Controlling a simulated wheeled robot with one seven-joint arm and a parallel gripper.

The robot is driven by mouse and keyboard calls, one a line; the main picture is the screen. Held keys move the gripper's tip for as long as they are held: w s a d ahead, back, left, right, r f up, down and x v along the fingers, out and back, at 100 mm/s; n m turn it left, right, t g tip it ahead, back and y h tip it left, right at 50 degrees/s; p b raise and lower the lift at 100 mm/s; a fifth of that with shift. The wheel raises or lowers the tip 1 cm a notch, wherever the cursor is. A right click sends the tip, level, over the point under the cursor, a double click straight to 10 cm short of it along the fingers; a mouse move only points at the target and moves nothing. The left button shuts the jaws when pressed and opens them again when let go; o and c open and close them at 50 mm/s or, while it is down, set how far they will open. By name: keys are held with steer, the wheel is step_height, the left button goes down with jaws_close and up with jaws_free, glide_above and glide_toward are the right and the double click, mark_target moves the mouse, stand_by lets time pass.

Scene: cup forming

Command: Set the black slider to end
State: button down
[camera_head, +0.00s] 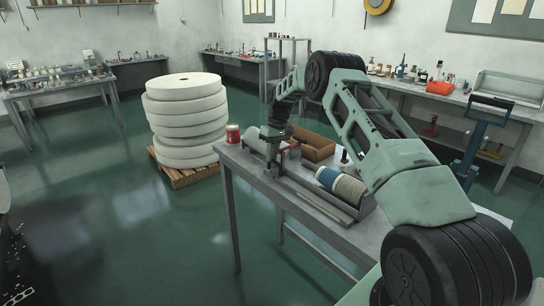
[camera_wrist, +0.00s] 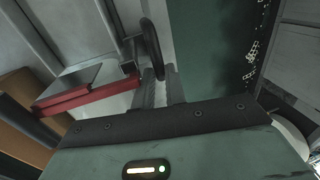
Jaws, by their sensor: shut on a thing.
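My gripper (camera_head: 277,150) reaches down to the near-left part of the grey machine on the metal table (camera_head: 247,171). In the wrist view my gripper (camera_wrist: 157,92) is shut at a black rounded piece (camera_wrist: 151,45), which I take to be the black slider. Its lower part is hidden between the fingers. In the head view my gripper and wrist cover the slider. The machine's long grey rail (camera_head: 315,195) runs toward the front right of the table. The slider's exact place along its travel cannot be told.
A blue and beige roll-shaped stack (camera_head: 341,184) lies in the trough beside the rail. A brown open box (camera_head: 318,148) stands behind. A red part (camera_wrist: 88,94) is close left of my fingers. A red and white can (camera_head: 232,133) stands at the table's left corner.

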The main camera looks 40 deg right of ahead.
steer(key=shift+w, duration=0.25)
steer(key=c, duration=1.5)
jaws_free()
steer(key=shift+o, duration=0.2)
steer(key=shift+r, duration=0.1)
steer(key=d+r+b, duration=0.2)
steer(key=d+r, duration=0.1)
steer(key=r, duration=1.4)
steer(key=shift+d, duration=0.15)
